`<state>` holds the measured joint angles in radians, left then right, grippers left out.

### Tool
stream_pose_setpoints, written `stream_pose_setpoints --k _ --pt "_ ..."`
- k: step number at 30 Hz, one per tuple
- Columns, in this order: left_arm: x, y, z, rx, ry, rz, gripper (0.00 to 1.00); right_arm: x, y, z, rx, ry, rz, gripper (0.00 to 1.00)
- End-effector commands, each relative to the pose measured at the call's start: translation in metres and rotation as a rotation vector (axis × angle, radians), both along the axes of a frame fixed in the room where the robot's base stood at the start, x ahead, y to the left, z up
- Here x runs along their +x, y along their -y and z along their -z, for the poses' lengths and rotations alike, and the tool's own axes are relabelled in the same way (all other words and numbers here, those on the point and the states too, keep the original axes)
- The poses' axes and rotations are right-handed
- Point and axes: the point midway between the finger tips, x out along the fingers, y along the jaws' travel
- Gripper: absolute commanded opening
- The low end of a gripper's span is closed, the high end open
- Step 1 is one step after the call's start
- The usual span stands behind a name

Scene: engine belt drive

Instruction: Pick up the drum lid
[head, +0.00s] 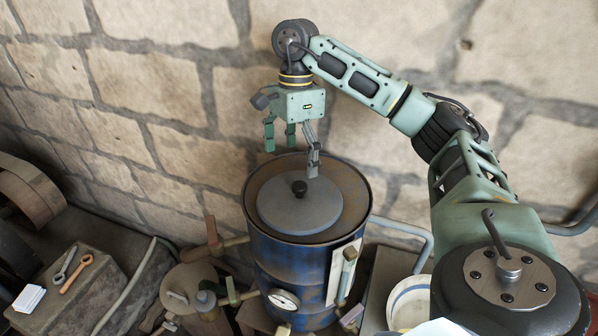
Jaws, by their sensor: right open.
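The drum lid (290,213) is a round grey disc with a dark knob (299,188) at its middle. It lies in the top of a blue, rusty drum (279,256), inside the brown rim. My right gripper (291,149) hangs above the back of the drum, fingers pointing down and spread open, with nothing between them. One grey finger overlaps the lid's back edge in the picture; I cannot tell the exact gap, and the knob is clear of the fingers. My left gripper is not in view.
A stone wall (160,80) stands close behind the drum. A gauge (284,299), pipes and handles crowd the drum's front and sides. A white dish (410,298) is at the lower right. Wrenches (78,272) lie on a block at the left.

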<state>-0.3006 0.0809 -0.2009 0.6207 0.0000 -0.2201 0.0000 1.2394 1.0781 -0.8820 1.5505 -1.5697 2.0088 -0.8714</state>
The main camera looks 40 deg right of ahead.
Motion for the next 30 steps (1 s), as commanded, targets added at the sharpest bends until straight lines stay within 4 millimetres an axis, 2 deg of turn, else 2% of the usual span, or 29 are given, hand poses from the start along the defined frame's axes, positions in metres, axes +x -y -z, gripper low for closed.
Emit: stream_pose_setpoints --k 4,7,12,20,30 --pt "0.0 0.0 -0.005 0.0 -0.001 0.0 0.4 0.0 -0.006 0.014 0.001 -0.005 -0.002 1.0" --pt "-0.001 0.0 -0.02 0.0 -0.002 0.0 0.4 0.001 -0.01 0.026 0.001 -0.006 -0.002 1.0" --pt "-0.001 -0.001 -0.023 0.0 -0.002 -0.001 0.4 0.0 -0.012 0.046 0.001 -0.002 -0.001 1.0" --pt "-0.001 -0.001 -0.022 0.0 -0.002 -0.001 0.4 0.0 -0.013 0.05 0.001 0.0 -0.002 1.0" --pt "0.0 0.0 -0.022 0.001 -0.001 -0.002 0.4 0.0 -0.013 0.05 0.001 0.0 -0.001 0.7"
